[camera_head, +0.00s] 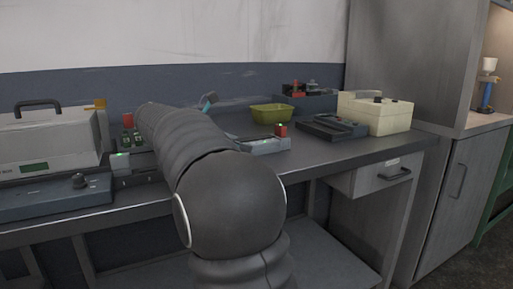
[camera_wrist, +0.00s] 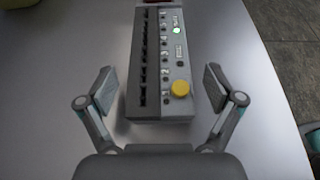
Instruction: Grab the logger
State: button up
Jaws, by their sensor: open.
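The logger appears to be the long grey device (camera_wrist: 148,75) in the wrist view, with a row of dark slots, small buttons, a lit green lamp and a yellow knob at its near end. It lies flat on the bench between the spread fingers of my gripper (camera_wrist: 160,90), with a gap on each side. My gripper is open and empty. In the head view the likely same device (camera_head: 262,145) shows right of my arm, with a red part at its far right end. My arm hides its left end and most of my gripper there.
The bench's front edge is close on the wrist view's right.

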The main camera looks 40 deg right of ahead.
jog(key=shift+d, duration=0.2)
jog(key=c, duration=1.4)
jog(key=shift+c, duration=0.6)
jog(key=shift+r, duration=0.1)
